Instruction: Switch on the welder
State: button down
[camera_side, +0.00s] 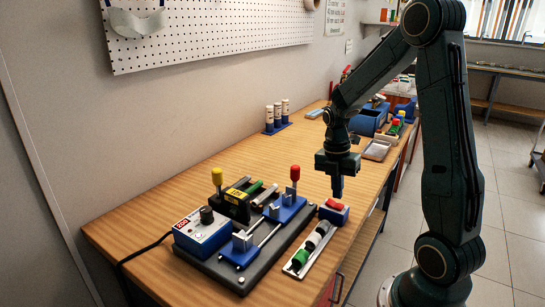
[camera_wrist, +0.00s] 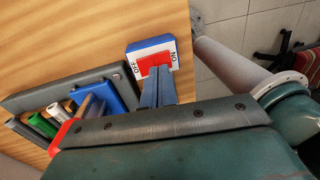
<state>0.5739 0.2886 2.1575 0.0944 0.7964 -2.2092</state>
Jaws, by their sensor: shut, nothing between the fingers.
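The switch is a small blue box (camera_side: 334,215) with a red rocker (camera_side: 335,204), at the bench's right edge in the side view. In the wrist view the box (camera_wrist: 153,46) has a white plate marked OFF at the left and ON at the right of the red rocker (camera_wrist: 150,63). My gripper (camera_side: 338,194) is shut and empty, pointing down close above the rocker. Its fingertips (camera_wrist: 159,70) overlap the rocker's ON-side part in the wrist view; I cannot tell if they touch. The rocker's tilt is unclear. The blue welder unit (camera_side: 203,235) has a black knob and a red number display.
A dark base plate (camera_side: 212,272) carries blue clamps and rods beside the switch. A tray (camera_side: 297,265) with green, white and black pieces lies in front. Red-topped and yellow-topped upright levers stand nearby. White tubes (camera_side: 278,114) and blue bins (camera_side: 367,122) are farther back.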

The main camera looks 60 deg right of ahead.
aim_at(339, 208)
notch_tip(339, 208, up, 12)
jog(key=s, duration=0.1)
jog(key=shift+s+r, duration=0.15)
jog(key=shift+s, duration=0.05)
dwell(0.6)
jog(key=s+a+r+m+t, duration=0.2)
jog(key=s+a+m+t, duration=0.1)
jog(key=a+m, duration=0.6)
jog(key=s+a+r+m+t, duration=0.1)
jog(key=s+a+m+t, duration=0.3)
jog(key=a+m, duration=0.5)
jog(key=shift+s+a+r, duration=0.35)
jog(key=shift+a+r, duration=0.05)
jog(key=shift+a, duration=0.45)
dwell(0.3)
